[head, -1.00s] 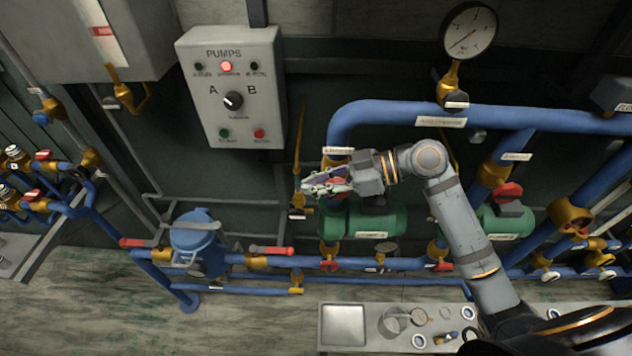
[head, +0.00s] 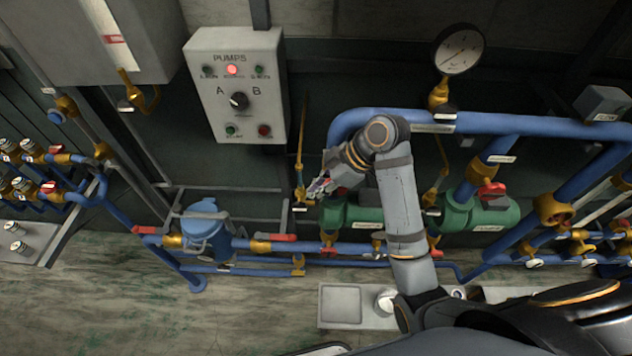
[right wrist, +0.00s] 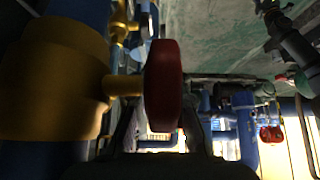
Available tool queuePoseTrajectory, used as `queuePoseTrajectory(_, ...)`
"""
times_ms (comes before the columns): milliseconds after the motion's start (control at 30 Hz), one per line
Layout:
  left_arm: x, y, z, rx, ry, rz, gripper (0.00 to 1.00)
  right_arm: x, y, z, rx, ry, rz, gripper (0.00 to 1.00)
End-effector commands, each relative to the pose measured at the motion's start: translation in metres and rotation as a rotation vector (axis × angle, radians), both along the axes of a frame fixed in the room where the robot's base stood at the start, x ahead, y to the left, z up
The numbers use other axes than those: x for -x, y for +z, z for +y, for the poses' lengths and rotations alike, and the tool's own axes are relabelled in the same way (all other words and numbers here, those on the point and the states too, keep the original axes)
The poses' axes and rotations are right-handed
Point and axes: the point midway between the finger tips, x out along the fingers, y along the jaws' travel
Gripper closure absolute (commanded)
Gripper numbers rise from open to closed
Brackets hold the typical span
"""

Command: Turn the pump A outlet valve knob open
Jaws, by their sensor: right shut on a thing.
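The red outlet valve knob (right wrist: 164,85) stands upright in the middle of the right wrist view. Its short brass stem joins the large brass valve body (right wrist: 55,78) at the left. My right gripper (right wrist: 160,128) is shut on the red knob, with a dark finger on each side of its lower part. In the head view my right gripper (head: 319,188) is at the left end of the left green pump (head: 350,214), below the blue outlet pipe bend. There the gripper and wrist hide the knob and most of the valve. My left gripper is not in view.
The pump control panel (head: 238,86) hangs on the wall at upper left, with one red light lit. A second red knob (head: 493,189) is above the right green pump (head: 495,218). A pressure gauge (head: 459,49) and blue pipes (head: 500,123) surround the arm. A grey tray (head: 341,304) lies below.

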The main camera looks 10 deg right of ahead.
Motion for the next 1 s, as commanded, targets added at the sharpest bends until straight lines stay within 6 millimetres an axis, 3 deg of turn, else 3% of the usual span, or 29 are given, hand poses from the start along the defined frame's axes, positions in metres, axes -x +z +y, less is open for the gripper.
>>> queuePoseTrajectory(400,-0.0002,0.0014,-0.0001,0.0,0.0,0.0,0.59,0.0005,-0.002,-0.0005,0.009,0.0,0.005,1.0)
queuePoseTrajectory(433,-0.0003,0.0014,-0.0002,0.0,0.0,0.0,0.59,0.0005,-0.002,-0.0005,0.009,0.0,0.005,0.87)
queuePoseTrajectory(633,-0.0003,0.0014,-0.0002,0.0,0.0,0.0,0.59,0.0002,-0.0016,-0.0004,0.008,0.0,0.004,0.6)
queuePoseTrajectory(1000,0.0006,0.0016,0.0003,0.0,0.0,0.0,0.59,0.0001,0.0037,-0.0041,0.01,0.0,-0.001,0.59)
